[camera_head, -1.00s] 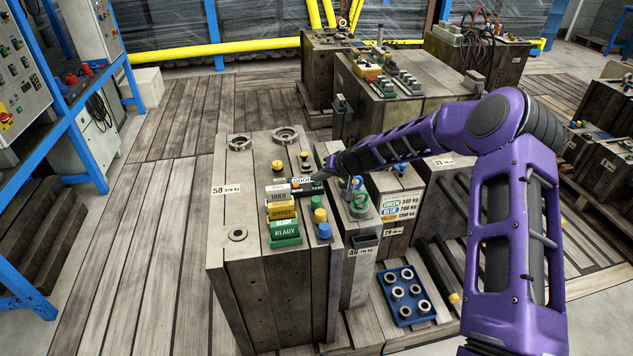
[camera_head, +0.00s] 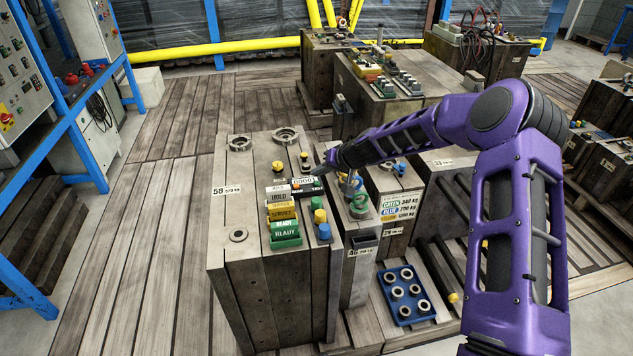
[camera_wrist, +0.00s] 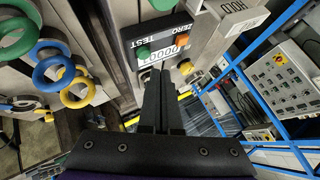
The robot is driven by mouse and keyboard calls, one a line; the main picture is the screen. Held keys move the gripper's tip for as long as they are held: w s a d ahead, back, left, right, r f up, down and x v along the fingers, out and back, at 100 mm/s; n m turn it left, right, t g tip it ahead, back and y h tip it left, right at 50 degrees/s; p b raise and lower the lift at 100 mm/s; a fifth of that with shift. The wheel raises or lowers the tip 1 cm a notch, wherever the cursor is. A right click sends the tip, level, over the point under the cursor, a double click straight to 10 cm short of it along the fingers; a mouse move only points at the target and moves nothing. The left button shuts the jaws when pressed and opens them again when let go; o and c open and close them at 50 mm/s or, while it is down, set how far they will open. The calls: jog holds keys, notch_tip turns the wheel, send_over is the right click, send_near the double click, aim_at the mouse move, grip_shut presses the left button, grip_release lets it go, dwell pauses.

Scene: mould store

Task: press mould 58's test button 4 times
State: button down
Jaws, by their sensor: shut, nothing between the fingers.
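Mould 58 (camera_head: 232,215) is the tall grey block at the left of the row, with a "58" plate on its top. A small dark counter box (camera_head: 306,191) sits on it, with a white digit display that seems to show zeros. In the wrist view the box (camera_wrist: 135,33) carries the words ZERO and TEST, a green button (camera_wrist: 143,52) and an orange button (camera_wrist: 183,40). My gripper (camera_head: 323,171) is shut and empty, close by the box's right side. Its fingertips (camera_wrist: 160,72) appear just below the green button; contact is unclear.
On mould 58 stand stacked status plates (camera_head: 283,215), a yellow knob (camera_head: 320,215) and a blue knob (camera_head: 325,231). To the right, a narrower block (camera_head: 357,262) carries coloured rings (camera_head: 359,203). A blue tray (camera_head: 405,315) of rings lies at the front.

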notch_tip(320, 180, up, 4)
jog(key=shift+r+p, duration=0.2)
jog(key=shift+p, duration=0.6)
jog(key=shift+d, duration=0.2)
dwell(2.0)
